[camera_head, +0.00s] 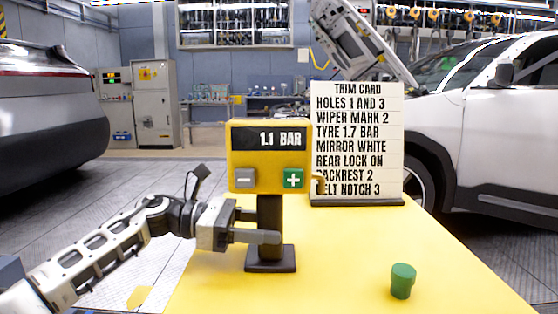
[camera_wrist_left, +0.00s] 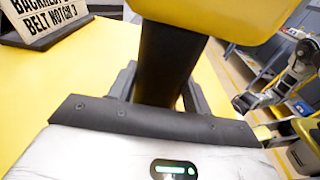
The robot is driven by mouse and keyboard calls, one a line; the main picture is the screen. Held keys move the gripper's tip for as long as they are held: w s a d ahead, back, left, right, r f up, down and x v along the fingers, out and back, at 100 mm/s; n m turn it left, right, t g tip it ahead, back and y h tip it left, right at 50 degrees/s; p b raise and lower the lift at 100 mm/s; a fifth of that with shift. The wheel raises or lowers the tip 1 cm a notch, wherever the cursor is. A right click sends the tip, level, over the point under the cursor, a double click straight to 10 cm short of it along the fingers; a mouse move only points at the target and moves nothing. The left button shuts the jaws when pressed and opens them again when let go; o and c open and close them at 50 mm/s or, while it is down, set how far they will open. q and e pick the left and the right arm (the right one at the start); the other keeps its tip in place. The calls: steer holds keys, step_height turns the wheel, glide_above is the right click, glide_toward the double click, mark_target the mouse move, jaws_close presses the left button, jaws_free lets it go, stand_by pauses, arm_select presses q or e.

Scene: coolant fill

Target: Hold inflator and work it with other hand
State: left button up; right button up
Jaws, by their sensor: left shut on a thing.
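The yellow inflator (camera_head: 268,158) stands upright on the table, on a dark post (camera_head: 270,215) with a dark foot. Its display reads 1.1 BAR. Below are a grey minus button (camera_head: 244,178) and a green plus button (camera_head: 293,178). My left gripper (camera_head: 262,229) comes from the left and is shut on the post, below the head. The left wrist view shows the post (camera_wrist_left: 167,62) between its fingers. Part of what looks like my right arm (camera_wrist_left: 298,65) shows at the right of that view; its jaws cannot be made out.
The trim card (camera_head: 356,140) stands behind the inflator to the right and reads TYRE 1.7 BAR. A green capped piece (camera_head: 402,281) stands at the front right of the yellow table (camera_head: 340,250). The table between them is clear. Cars stand on both sides beyond.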

stand_by(0.7)
jaws_close()
stand_by(1.6)
